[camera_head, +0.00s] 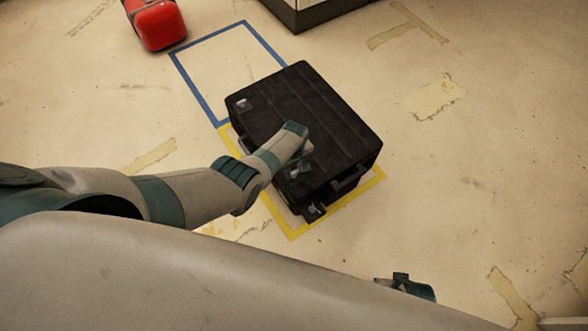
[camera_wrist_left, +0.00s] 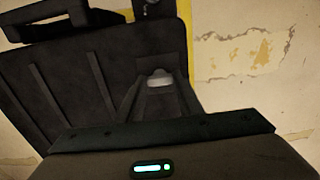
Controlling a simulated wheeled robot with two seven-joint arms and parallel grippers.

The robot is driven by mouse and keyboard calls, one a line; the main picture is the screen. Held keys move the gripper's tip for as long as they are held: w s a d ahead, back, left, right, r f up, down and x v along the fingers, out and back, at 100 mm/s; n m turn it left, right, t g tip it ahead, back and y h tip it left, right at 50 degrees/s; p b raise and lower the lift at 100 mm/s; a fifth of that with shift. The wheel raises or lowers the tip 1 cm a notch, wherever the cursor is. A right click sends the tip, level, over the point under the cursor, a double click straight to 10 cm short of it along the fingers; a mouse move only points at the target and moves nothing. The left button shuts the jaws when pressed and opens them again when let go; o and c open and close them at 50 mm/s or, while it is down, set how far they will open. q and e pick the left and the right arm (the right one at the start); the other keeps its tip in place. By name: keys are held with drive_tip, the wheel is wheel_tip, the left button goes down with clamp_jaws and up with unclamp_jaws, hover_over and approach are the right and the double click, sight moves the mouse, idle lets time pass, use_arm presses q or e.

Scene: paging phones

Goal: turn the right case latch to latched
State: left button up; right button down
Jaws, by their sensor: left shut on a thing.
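The black case (camera_head: 315,112) lies on the floor, with its ribbed lid and handle also in the left wrist view (camera_wrist_left: 45,85). A small silver latch (camera_head: 295,172) sits near its front edge, by my left gripper (camera_head: 302,158). In the left wrist view, my left gripper (camera_wrist_left: 160,92) is shut on a silver piece (camera_wrist_left: 159,76), which looks like this latch. The fingers hide part of it, so its exact turn cannot be told. Another silver latch (camera_head: 243,103) is at the lid's left corner. A small dark part (camera_head: 405,287) low in the head view may be my right gripper.
Yellow tape (camera_head: 291,234) outlines the floor around the case. A blue tape square (camera_head: 190,84) beyond it is empty. A red case (camera_head: 158,24) and a dark-based cabinet (camera_head: 310,14) stand farther back. The floor to the right is clear.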

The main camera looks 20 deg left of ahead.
sight(294, 172)
idle(0.4)
use_arm(q)
drive_tip(key=o, duration=1.1)
drive_tip(key=shift+r, duration=0.15)
drive_tip(key=shift+r, duration=0.1)
wheel_tip(294, 172, up, 5)
drive_tip(key=p, duration=0.3)
drive_tip(key=shift+r, duration=0.1)
use_arm(e)
wheel_tip(294, 172, down, 8)
drive_tip(key=s, duration=0.2)
use_arm(q)
wheel_tip(294, 172, up, 12)
drive_tip(key=p, duration=0.4)
use_arm(e)
drive_tip(key=w+t, duration=0.1)
drive_tip(key=w+a+r, duration=0.1)
drive_tip(key=w+a+t, duration=0.1)
drive_tip(key=shift+a+r+t+y, duration=0.25)
drive_tip(key=shift+r+t+y, duration=0.05)
drive_tip(key=shift+y, duration=0.1)
use_arm(q)
drive_tip(key=shift+f, duration=0.2)
